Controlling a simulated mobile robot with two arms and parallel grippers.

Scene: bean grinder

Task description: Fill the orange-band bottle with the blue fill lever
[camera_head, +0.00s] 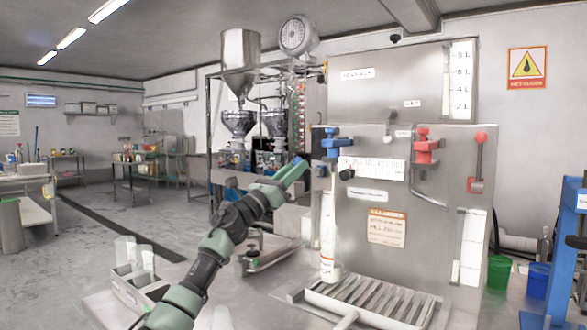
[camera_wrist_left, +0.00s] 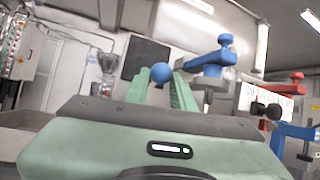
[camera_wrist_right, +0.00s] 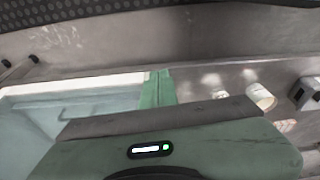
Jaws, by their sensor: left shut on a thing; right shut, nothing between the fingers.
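The blue fill lever (camera_head: 332,143) is on the upper left of the steel tank's front. My left gripper (camera_head: 297,168) is at its left side. In the left wrist view, my left gripper's fingers (camera_wrist_left: 161,88) are shut on the lever's round blue knob (camera_wrist_left: 161,73), and the blue valve body (camera_wrist_left: 213,62) is just right of them. The orange-band bottle (camera_head: 329,240), tall and whitish, stands upright below the blue valve, at the left end of the drip grate. Its fill level cannot be told. My right gripper (camera_wrist_right: 157,88) is shut and empty.
A slatted drip grate (camera_head: 375,302) lies before the tank. A red valve (camera_head: 425,150) and red lever (camera_head: 478,160) are to the right. A holder with pale containers (camera_head: 130,285) is at lower left. Green (camera_head: 498,272) and blue (camera_head: 539,279) buckets stand at right.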

